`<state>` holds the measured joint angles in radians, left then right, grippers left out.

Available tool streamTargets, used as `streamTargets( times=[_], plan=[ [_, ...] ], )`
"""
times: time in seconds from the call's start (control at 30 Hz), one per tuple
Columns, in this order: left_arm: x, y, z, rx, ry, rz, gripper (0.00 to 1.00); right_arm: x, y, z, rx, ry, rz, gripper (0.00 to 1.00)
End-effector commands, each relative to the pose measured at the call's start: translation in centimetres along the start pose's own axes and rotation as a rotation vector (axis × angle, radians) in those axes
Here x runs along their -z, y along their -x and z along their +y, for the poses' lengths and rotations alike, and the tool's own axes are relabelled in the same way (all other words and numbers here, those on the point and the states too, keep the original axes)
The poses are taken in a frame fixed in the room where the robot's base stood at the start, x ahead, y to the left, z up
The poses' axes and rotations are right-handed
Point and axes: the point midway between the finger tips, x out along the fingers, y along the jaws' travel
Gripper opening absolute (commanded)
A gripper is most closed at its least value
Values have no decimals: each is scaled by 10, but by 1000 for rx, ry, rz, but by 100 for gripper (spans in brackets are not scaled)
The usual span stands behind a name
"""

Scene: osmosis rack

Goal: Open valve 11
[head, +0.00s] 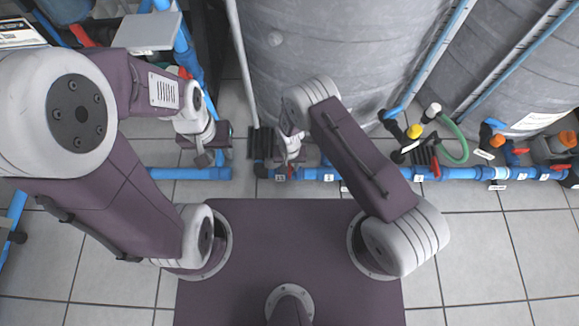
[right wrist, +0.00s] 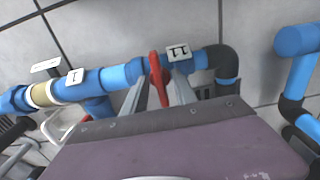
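Valve 11 shows in the right wrist view as a red handle (right wrist: 157,72) on a blue pipe, with the white "11" label (right wrist: 178,52) just right of it. My right gripper (right wrist: 159,80) straddles this handle, one grey finger on each side. Small gaps seem to show between fingers and handle, so it looks open. In the head view my right gripper (head: 291,150) is over the low pipe by a small numbered label (head: 280,177); the arm partly hides the valve. My left gripper (head: 212,158) is empty, its fingers apart, above the pipe further left.
The blue pipe (head: 190,174) runs low across the floor, with more valves and labels to the right. Large grey tanks (head: 320,55) stand behind it. A green hose (head: 455,145) and yellow-capped fittings (head: 414,131) are at the right. The tiled floor (head: 480,240) in front is clear.

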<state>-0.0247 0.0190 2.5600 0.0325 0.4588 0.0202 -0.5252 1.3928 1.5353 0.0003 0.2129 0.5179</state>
Motion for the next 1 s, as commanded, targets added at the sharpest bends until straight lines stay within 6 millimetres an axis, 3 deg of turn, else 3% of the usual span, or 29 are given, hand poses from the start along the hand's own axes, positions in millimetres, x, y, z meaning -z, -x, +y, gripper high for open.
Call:
streamTargets(
  times=[0.03,0.1,0.13,0.57,1.0],
  plan=[
    [0,0,0,0,0,0,34,0,0,0,0,0,0,22],
    [0,0,0,0,0,0,34,0,0,0,0,0,0,3],
    [0,0,0,0,0,0,34,0,0,0,0,0,0,0],
    [0,4,0,0,0,0,34,0,2,0,0,59,-1,0],
    [2,19,0,0,0,0,34,0,2,0,-1,418,-1,0]
  ],
)
